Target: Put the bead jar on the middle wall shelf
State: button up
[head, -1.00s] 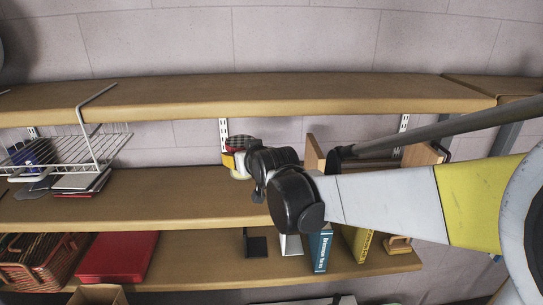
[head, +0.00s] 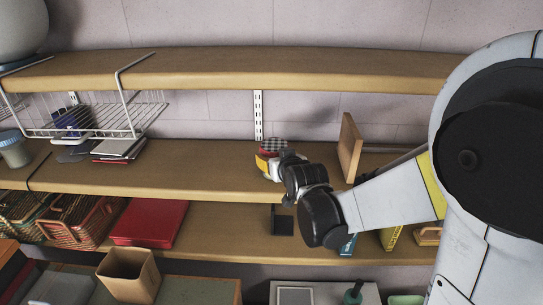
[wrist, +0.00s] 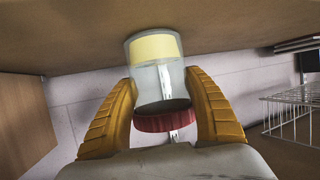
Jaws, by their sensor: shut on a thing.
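The bead jar is a clear jar with a red lid and a yellow band. In the wrist view, the jar (wrist: 158,80) sits between the two yellow-orange fingers of my gripper (wrist: 165,110), which is shut on it. In the head view, the checkered lid top of the jar (head: 273,144) shows above my gripper (head: 268,163), over the back part of the middle wall shelf (head: 200,165). The jar is upright with its lid up. Its base is close to the board, but I cannot tell whether it touches. My gripper hides part of the jar.
A wooden upright panel (head: 349,147) stands on the middle shelf to the right. A wire basket (head: 105,118) hangs from the upper shelf (head: 250,68) at left, above books (head: 118,149). A red box (head: 150,222) is on the lower shelf. The middle shelf is clear left of the jar.

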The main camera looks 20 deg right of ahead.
jog(key=shift+f, duration=0.1)
jog(key=o, duration=1.3)
jog(key=shift+o, duration=0.2)
jog(key=shift+r, duration=0.2)
jog(key=p+v, duration=0.1)
jog(key=v, duration=1.1)
jog(key=s+f+g, duration=0.2)
jog(key=s+g, duration=0.1)
jog(key=s, duration=0.6)
jog(key=s+f+g, duration=0.2)
jog(key=s+g, duration=0.1)
jog(key=s, duration=0.6)
jog(key=shift+s+a+g, duration=0.3)
jog(key=shift+s, duration=0.1)
